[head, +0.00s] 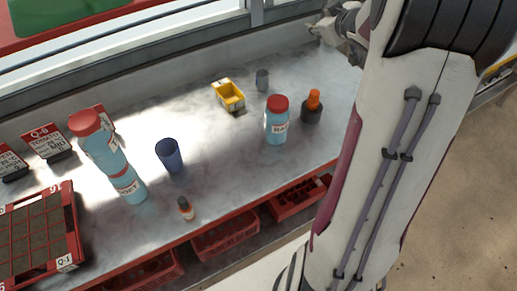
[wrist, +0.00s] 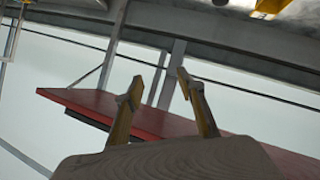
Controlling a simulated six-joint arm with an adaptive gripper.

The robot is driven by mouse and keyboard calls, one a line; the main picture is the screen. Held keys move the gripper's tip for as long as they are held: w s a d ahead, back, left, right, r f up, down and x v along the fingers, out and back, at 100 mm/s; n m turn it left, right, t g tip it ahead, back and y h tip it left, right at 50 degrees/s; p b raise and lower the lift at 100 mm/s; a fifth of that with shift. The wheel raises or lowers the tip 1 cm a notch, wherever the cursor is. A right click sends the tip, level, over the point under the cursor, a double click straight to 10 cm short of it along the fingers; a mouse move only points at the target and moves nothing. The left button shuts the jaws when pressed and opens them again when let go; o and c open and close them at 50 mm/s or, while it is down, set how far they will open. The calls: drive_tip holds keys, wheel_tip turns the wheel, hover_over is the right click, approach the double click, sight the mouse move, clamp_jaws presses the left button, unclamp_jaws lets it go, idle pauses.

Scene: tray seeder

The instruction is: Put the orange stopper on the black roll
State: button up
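The orange stopper (head: 314,97) stands upright at the right of the bench in the head view. It appears to sit on top of the black roll (head: 311,115), a short dark cylinder, with no visible gap. My gripper (head: 316,31) is at the top of the head view, beyond the stopper and well apart from it. In the wrist view my gripper (wrist: 160,77) has its two fingers spread with nothing between them. The wrist view shows neither the stopper nor the roll.
Left of the roll stands a red-capped blue jar (head: 276,125). A yellow bin (head: 229,95), a grey cup (head: 262,80), a blue cup (head: 169,155), a small bottle (head: 186,210) and stacked jars (head: 100,145) stand farther left. A red seed tray (head: 75,235) is far left.

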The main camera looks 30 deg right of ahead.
drive_tip(key=s+a+r+m+g, duration=0.1)
drive_tip(key=s+a+r, duration=0.15)
drive_tip(key=a, duration=0.25)
drive_tip(key=s+a+r+m+g+h, duration=0.1)
drive_tip(key=s+a+r, duration=0.15)
drive_tip(key=a, duration=0.25)
drive_tip(key=s+a+r+m+g, duration=0.1)
drive_tip(key=s+a, duration=0.3)
drive_tip(key=a, duration=0.1)
drive_tip(key=s+a+f+g+y, duration=0.1)
drive_tip(key=s+a+f+y, duration=0.1)
drive_tip(key=s+a, duration=0.8)
drive_tip(key=s+a+f+g+y, duration=0.2)
drive_tip(key=s+a+f, duration=0.3)
drive_tip(key=s+a, duration=0.6)
drive_tip(key=shift+s+a+n+g+y, duration=0.2)
drive_tip(key=shift+n+g+y, duration=0.1)
drive_tip(key=shift+y, duration=0.3)
